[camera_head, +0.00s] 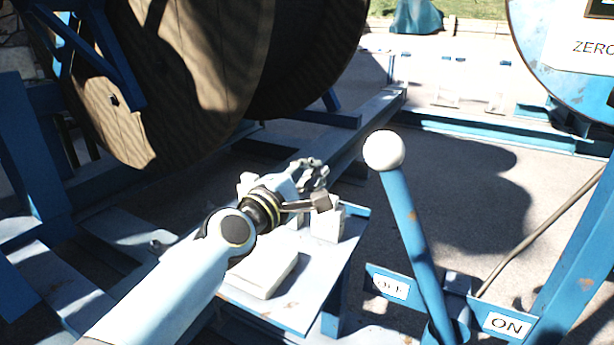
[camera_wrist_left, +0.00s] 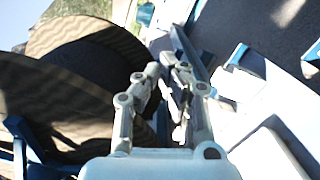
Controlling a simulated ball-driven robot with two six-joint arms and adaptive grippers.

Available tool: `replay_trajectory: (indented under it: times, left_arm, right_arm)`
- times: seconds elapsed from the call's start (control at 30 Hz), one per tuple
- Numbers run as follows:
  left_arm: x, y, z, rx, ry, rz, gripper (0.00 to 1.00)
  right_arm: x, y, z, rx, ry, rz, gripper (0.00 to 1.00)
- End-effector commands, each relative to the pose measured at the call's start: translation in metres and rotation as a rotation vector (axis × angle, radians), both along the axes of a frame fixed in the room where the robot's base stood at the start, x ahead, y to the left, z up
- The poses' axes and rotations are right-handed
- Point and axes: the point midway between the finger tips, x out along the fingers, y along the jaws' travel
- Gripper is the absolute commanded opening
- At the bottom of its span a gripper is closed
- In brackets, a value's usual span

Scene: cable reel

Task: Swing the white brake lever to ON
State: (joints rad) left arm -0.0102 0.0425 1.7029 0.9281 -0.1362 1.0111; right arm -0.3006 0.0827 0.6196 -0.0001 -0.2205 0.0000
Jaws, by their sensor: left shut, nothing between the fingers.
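The brake lever is a blue shaft (camera_head: 408,221) with a white ball knob (camera_head: 384,150) on top, right of centre in the head view. It leans to the upper left, and its foot is between the OFF plate (camera_head: 390,286) and the ON plate (camera_head: 507,325). My left gripper (camera_head: 317,183) is shut and empty, left of the knob and a little lower in the picture, apart from the lever. It also shows in the left wrist view (camera_wrist_left: 168,72). I cannot make out the lever in the left wrist view. My right gripper is not in view.
A small blue table (camera_head: 337,270) with white blocks (camera_head: 327,225) and a white slab (camera_head: 262,272) lies below my left arm. A large cable reel (camera_head: 205,60) stands at the back left. A round blue-rimmed dial (camera_head: 545,50) is at the top right. Blue frame beams (camera_head: 480,130) surround open floor.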

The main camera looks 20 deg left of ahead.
Motion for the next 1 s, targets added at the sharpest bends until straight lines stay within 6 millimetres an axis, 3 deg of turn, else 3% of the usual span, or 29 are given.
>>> replay_trajectory:
  times: [0.23,0.5,1.0]
  left_arm:
    - [0.054,-0.006,0.001,0.000,-0.002,0.000,0.00]
    - [0.056,-0.039,0.013,0.000,0.001,0.000,0.00]
    - [0.057,-0.044,0.014,0.004,0.000,0.000,0.00]
  right_arm:
    - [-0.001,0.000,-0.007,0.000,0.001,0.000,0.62]
    - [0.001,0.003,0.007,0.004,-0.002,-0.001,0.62]
    - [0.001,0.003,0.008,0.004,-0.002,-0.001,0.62]
